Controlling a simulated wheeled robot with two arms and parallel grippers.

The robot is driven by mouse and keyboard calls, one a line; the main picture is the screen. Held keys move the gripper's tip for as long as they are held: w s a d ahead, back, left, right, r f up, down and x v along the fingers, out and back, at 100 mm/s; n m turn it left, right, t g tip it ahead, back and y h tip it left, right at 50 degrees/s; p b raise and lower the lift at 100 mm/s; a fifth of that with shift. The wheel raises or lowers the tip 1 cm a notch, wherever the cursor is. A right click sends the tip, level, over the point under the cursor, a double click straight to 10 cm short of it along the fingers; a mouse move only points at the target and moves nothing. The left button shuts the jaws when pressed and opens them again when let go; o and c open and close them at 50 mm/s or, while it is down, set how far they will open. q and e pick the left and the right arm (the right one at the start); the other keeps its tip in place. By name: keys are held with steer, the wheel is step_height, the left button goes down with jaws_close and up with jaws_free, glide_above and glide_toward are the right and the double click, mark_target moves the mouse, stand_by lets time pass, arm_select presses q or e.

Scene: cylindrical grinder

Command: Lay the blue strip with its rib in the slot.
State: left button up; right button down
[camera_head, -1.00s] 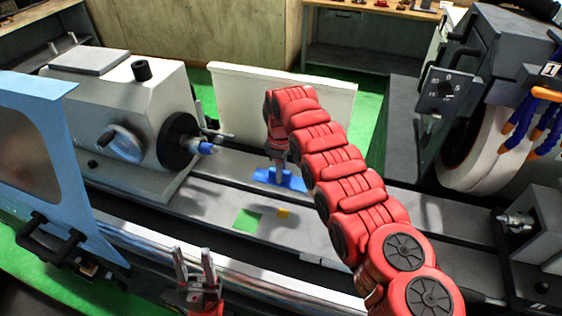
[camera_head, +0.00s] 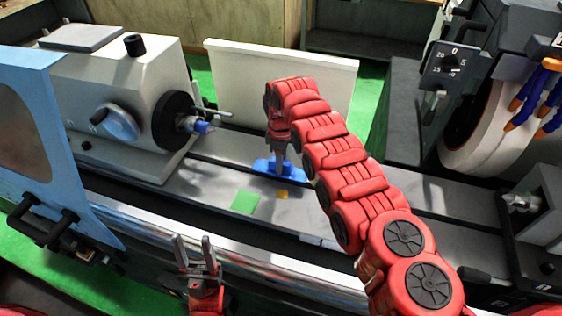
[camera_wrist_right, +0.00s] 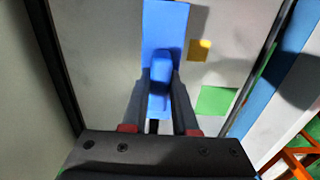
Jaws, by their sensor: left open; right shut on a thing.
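The blue strip (camera_head: 264,166) is in my right gripper (camera_head: 281,160), over the grey machine bed at the dark slot (camera_head: 232,159) that runs along it. In the right wrist view the strip (camera_wrist_right: 163,30) lies flat, and my right gripper (camera_wrist_right: 160,92) is shut on its raised blue grip. The rib under the strip is hidden. I cannot tell whether the strip touches the bed. My left gripper (camera_head: 195,257) is open and empty, low in front of the bed, well away from the strip.
A green square (camera_head: 245,202) and a small yellow square (camera_head: 282,194) lie on the bed in front of the strip. A grey headstock (camera_head: 128,105) stands at left and a grinding wheel (camera_head: 492,128) at right. A white panel (camera_head: 235,85) stands behind.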

steer(key=shift+f, duration=0.5)
steer(key=shift+b, duration=1)
stand_by(1.2)
steer(key=shift+s+f+b, duration=0.2)
steer(key=shift+f+b, duration=0.6)
steer(key=shift+f, duration=0.1)
steer(key=shift+f, duration=0.35)
steer(key=c, duration=0.6)
jaws_free()
steer(key=shift+r, duration=0.1)
